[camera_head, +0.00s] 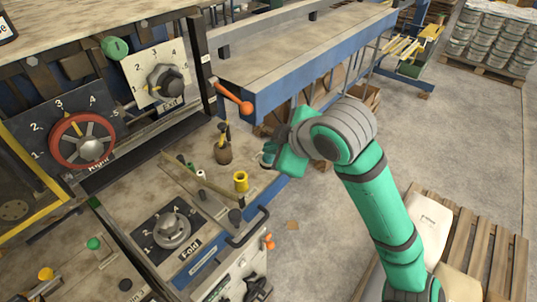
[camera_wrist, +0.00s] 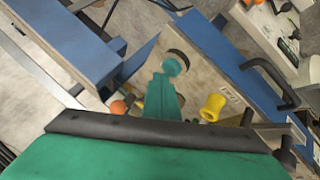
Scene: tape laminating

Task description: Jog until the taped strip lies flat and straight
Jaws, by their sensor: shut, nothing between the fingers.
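My gripper (camera_head: 268,157) reaches in from the right, over the front right corner of the machine's worn table (camera_head: 262,182). In the wrist view, my gripper (camera_wrist: 170,72) appears as a narrow teal shape, shut and empty. A dark round part (camera_wrist: 178,57) lies at its tip; I cannot tell whether they touch. The machine carries a Fold dial (camera_head: 172,230), an Exit dial (camera_head: 165,81) and a red handwheel (camera_head: 82,140), each with a numbered plate. I cannot make out a taped strip in either view.
A yellow spool (camera_head: 240,181) and a brown pot (camera_head: 223,153) stand near my gripper. An orange-knobbed lever (camera_head: 246,107) sticks out above. A black handle (camera_head: 248,228) is on the front edge. A long blue-sided table (camera_head: 300,55) runs behind. A pallet (camera_head: 470,235) stands right.

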